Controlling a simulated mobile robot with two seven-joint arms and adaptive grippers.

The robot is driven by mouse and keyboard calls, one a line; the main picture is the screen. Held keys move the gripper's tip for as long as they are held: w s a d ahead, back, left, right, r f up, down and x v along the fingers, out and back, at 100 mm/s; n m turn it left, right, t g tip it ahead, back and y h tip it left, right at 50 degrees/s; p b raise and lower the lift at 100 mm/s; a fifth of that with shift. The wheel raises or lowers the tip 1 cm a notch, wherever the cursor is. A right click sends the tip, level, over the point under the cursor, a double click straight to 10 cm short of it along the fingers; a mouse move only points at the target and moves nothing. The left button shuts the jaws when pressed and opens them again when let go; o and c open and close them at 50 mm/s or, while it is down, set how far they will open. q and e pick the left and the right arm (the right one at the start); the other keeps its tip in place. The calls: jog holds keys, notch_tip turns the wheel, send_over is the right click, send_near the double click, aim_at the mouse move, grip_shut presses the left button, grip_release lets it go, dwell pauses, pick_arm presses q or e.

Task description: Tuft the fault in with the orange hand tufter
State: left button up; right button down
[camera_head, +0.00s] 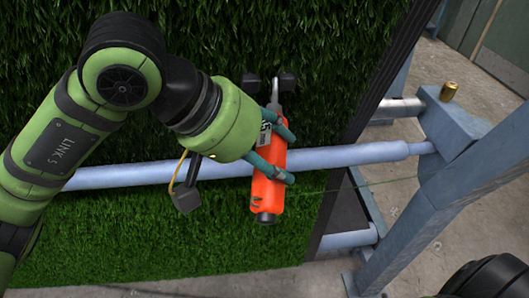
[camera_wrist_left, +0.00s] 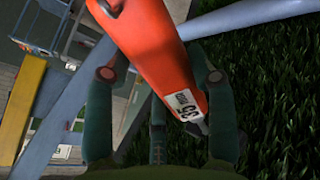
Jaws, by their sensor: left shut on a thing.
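The orange hand tufter (camera_head: 268,188) is in my left gripper (camera_head: 287,157), whose teal fingers close around its body. It is held almost upright in the head view, in front of the green turf (camera_head: 150,235). Its dark-capped end points down and its narrow metal end points up. In the left wrist view the tufter (camera_wrist_left: 155,45) slants between the fingers (camera_wrist_left: 160,78), with a white 35 mm label on it. I cannot make out the fault in the turf. Part of the turf is hidden behind my left arm. My right gripper is not in view.
A pale blue roller bar (camera_head: 345,156) crosses in front of the turf, just behind the tufter. Bare concrete floor (camera_head: 470,75) lies beyond.

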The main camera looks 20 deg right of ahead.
pick_arm(q)
jog(key=shift+s+d, duration=0.2)
jog(key=shift+d, duration=0.7)
jog(key=shift+d+b, duration=0.1)
jog(key=shift+b, duration=0.25)
jog(key=shift+w+a+b, duration=0.2)
jog(key=shift+a+b, duration=0.4)
jog(key=shift+a, duration=0.05)
jog(key=shift+w+a+b, duration=0.15)
jog(key=shift+a+b, duration=0.4)
jog(key=shift+a, duration=0.1)
jog(key=shift+a, duration=0.1)
jog(key=a, duration=0.1)
jog(key=w+a+b, duration=0.1)
jog(key=a, duration=0.1)
jog(key=a+b, duration=0.1)
jog(key=a, duration=0.1)
jog(key=shift+w+a+r, duration=0.1)
jog(key=shift+w, duration=0.2)
